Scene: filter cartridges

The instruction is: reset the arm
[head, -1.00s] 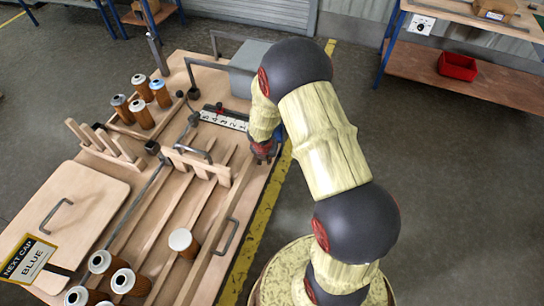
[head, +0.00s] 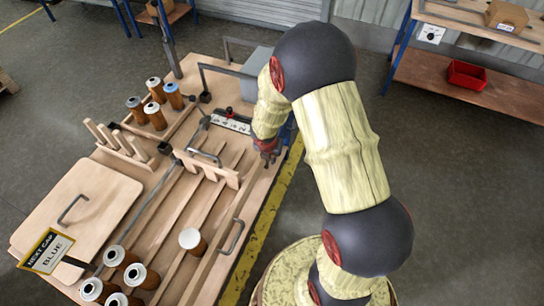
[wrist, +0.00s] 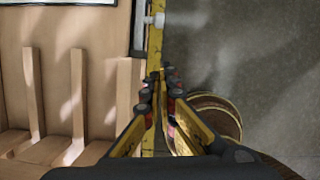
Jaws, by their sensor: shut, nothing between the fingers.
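My gripper (wrist: 161,78) is shut and empty in the wrist view, its fingertips together above the table's edge and the yellow floor line. In the head view my gripper (head: 268,152) shows small and partly hidden by my arm, at the right edge of the wooden workbench (head: 262,180). Nothing is held. My arm reaches from the lower right up and over to the bench.
Several capped cartridges (head: 154,115) stand in a rack at the back left, and others (head: 120,257) at the front left. One white-capped cartridge (head: 190,240) stands in a lane. A sign (head: 46,251) reads "NEXT CAP BLUE". Open floor lies right.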

